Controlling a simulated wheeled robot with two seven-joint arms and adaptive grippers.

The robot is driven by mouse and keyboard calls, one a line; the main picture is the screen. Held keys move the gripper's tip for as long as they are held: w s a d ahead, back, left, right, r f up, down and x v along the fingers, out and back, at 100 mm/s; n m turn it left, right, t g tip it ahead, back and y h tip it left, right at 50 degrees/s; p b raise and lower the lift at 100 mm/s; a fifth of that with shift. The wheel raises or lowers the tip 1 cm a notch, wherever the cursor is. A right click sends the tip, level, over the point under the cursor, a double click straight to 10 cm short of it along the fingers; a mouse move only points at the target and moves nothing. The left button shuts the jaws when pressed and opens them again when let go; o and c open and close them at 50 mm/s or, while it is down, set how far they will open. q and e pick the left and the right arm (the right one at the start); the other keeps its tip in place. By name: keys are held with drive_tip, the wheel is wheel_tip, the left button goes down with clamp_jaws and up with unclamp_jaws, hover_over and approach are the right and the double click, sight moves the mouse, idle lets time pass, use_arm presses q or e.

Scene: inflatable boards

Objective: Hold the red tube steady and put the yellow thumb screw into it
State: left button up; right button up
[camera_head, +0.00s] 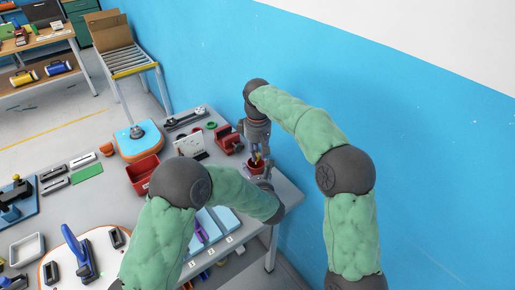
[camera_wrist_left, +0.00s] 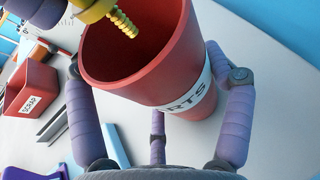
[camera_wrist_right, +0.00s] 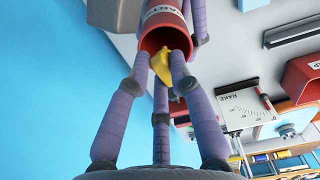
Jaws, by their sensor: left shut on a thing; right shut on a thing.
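The red tube (camera_head: 256,169) is an open cup-like cylinder with a white label. It stands near the table's right edge, its mouth up. My left gripper (camera_head: 266,184) is shut on it, with purple fingers around its sides in the left wrist view (camera_wrist_left: 155,95). The yellow thumb screw (camera_wrist_left: 122,22) has a threaded shank pointing into the tube's mouth. My right gripper (camera_head: 257,150) is shut on the screw's head, above the tube. In the right wrist view the yellow head (camera_wrist_right: 160,66) shows between the fingertips, before the tube's mouth (camera_wrist_right: 165,38). How deep the shank's tip sits is unclear.
A red scrap bin (camera_wrist_left: 32,88) stands left of the tube in the left wrist view. A white sign card (camera_head: 188,143), a red fixture (camera_head: 228,139) and a red bin (camera_head: 142,171) are on the table. The blue wall (camera_head: 400,130) is close on the right.

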drive_tip(key=shift+f, duration=0.2)
drive_tip(key=o, duration=0.9)
wheel_tip(320, 180, up, 12)
idle(0.5)
use_arm(q)
drive_tip(key=o, duration=1)
drive_tip(key=shift+o, duration=0.2)
